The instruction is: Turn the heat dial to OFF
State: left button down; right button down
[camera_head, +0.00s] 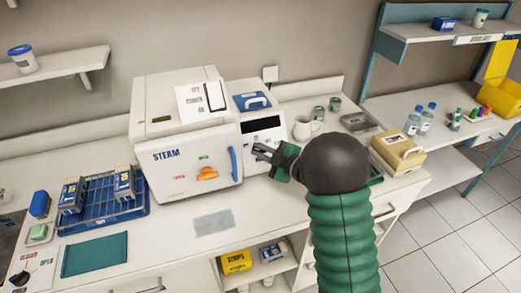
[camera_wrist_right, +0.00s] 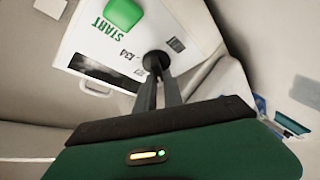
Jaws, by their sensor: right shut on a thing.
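The heat dial (camera_wrist_right: 157,62) is a small round black knob on the white front panel (camera_wrist_right: 125,40), which shows tilted in the right wrist view. A number label that looks like 134 sits beside it. My right gripper (camera_wrist_right: 158,78) has its two dark fingers closed on the dial. In the head view my right gripper (camera_head: 264,153) reaches from the right to the lower front of the white unit (camera_head: 262,125) with a dark display. The dial is hidden there behind the fingers. I cannot read its setting. My left gripper is not in view.
The large white STEAM steriliser (camera_head: 190,160) with a blue handle stands just left of my right gripper. A green START button (camera_wrist_right: 123,13) is near the dial. A white mug (camera_head: 306,128) and a beige box (camera_head: 397,152) stand to the right. The counter front is mostly clear.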

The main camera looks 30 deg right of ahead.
jog(key=shift+f, duration=0.15)
dwell(0.3)
jog(key=c, duration=1.5)
grip_release()
jog(key=shift+o, duration=0.2)
jog(key=shift+w, duration=0.1)
jog(key=v, duration=1.6)
jog(key=shift+s+d+r, duration=0.2)
jog(key=shift+s, duration=0.15)
